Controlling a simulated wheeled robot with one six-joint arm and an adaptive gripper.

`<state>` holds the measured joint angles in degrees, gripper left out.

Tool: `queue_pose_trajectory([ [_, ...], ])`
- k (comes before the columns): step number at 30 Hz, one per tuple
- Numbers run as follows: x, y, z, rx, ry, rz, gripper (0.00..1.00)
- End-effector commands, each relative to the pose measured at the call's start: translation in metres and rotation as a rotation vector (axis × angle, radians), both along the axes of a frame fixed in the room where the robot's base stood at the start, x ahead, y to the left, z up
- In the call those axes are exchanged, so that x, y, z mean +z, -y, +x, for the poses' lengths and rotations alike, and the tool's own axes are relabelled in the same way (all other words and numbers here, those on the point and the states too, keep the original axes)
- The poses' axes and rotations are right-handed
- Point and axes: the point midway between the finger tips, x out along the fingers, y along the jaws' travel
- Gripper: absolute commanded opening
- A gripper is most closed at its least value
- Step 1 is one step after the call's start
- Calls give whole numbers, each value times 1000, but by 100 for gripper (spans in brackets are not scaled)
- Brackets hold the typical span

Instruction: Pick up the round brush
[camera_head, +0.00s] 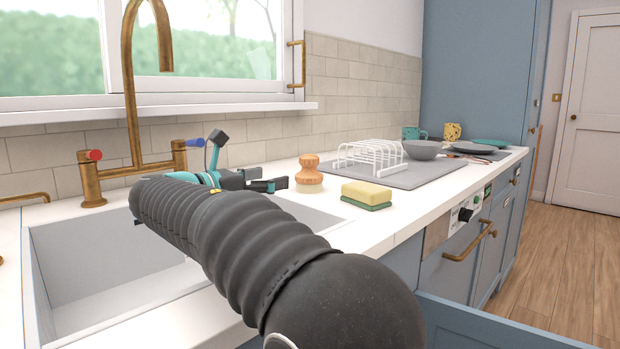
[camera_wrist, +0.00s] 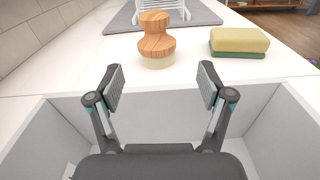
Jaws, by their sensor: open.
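The round brush (camera_head: 309,173) has a turned wooden knob handle and pale bristles underneath. It stands upright on the white counter just behind the sink's edge, and it also shows in the wrist view (camera_wrist: 156,40) near the top middle. My gripper (camera_wrist: 160,80) is open and empty over the sink, its two fingers spread. In the wrist view the brush lies ahead of the fingertips, roughly in line with the gap between them, not between them. In the head view my gripper (camera_head: 279,184) is just left of the brush.
A yellow and green sponge (camera_head: 366,194) lies right of the brush. A white dish rack (camera_head: 368,157) and a grey bowl (camera_head: 423,150) stand on a grey mat (camera_head: 405,178) behind. The sink (camera_head: 75,262) is below my arm; a brass tap (camera_head: 133,90) rises behind it.

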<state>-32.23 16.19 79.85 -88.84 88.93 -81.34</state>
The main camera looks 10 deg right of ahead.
Motion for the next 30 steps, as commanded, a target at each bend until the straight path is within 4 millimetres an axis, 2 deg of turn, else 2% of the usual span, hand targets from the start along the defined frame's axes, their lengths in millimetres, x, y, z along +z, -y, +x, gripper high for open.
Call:
queue_pose_trajectory([
  [2, -3, -8, 6, 7, -16, -28, 79],
  [5, -4, -8, 11, 9, -26, -45, 79],
  [18, -4, 51, 50, 8, -27, -44, 79],
  [26, -3, 62, 57, 10, -26, -44, 79],
  [30, -2, 75, 61, 9, -26, -44, 79],
])
